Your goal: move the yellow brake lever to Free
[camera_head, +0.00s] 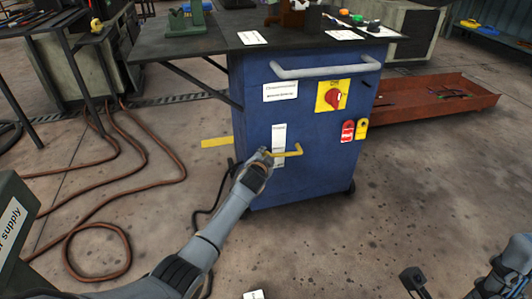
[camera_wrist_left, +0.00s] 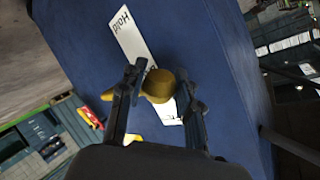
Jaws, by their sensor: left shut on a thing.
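The yellow brake lever (camera_head: 290,153) sticks out from the front of the blue cabinet, across a white label strip (camera_head: 279,133). In the left wrist view the strip (camera_wrist_left: 133,36) reads "Hold" at its upper end. The other end of the strip is partly hidden by the fingers and the lever. My left gripper (camera_head: 265,157) is at the lever's left part. In the left wrist view its two dark fingers (camera_wrist_left: 162,92) stand on either side of the lever's rounded yellow end (camera_wrist_left: 158,86), shut on it. Of my right arm only parts show at the lower right, its fingers unclear.
The blue cabinet (camera_head: 310,185) carries a grey handle bar (camera_head: 325,65), a red rotary switch (camera_head: 333,97) and red and yellow tags (camera_head: 348,131). A yellow bar (camera_head: 216,142) sticks out at its left. Brown hoses (camera_head: 125,180) lie on the floor; a red tray (camera_head: 430,102) stands behind right.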

